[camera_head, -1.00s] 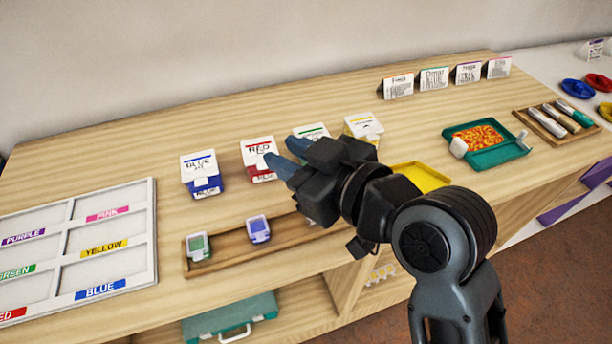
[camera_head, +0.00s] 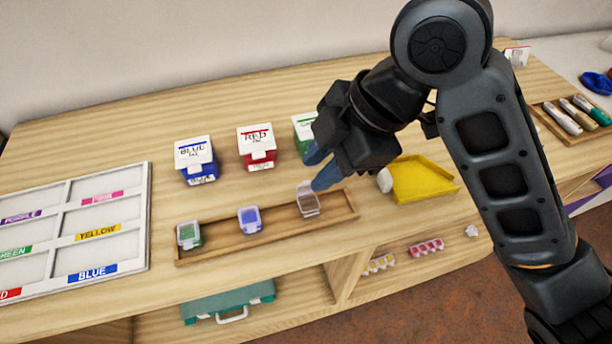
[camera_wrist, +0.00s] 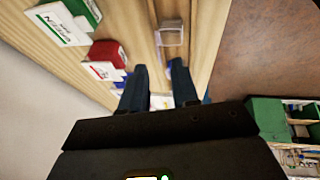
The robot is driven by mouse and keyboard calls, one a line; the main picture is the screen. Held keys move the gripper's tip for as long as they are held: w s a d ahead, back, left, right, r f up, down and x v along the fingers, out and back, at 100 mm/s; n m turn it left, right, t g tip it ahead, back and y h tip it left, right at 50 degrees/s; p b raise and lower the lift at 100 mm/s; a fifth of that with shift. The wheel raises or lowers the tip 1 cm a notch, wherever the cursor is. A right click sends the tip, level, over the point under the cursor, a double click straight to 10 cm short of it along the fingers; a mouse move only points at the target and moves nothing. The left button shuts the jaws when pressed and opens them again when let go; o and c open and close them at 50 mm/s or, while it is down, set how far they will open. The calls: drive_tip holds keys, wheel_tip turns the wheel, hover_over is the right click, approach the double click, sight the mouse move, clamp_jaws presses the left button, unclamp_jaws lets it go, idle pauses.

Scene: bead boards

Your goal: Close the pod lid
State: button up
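A long wooden tray (camera_head: 345,212) on the table holds three small pods. The green pod (camera_head: 189,235) is at its left end and the blue pod (camera_head: 249,219) is in its middle. A clear pod with a brownish inside (camera_head: 308,202) is toward the right; it also shows in the wrist view (camera_wrist: 170,37). I cannot tell how its clear lid stands. My gripper (camera_head: 322,165) is just above and behind the clear pod, its blue fingers apart and nothing seen between them. The lower fingertip overlaps the pod's upper edge in the head view; contact is unclear. The fingers also show in the wrist view (camera_wrist: 158,75).
Lidded blue (camera_head: 199,175), red (camera_head: 260,160) and green (camera_head: 301,143) boxes stand behind the tray. A yellow scoop-like tray (camera_head: 425,182) lies to the right. A white sorting board (camera_head: 143,215) is at the left. The table's front edge is close to the tray.

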sight(307, 181)
drive_tip(key=shift+x, duration=2.5)
clamp_jaws()
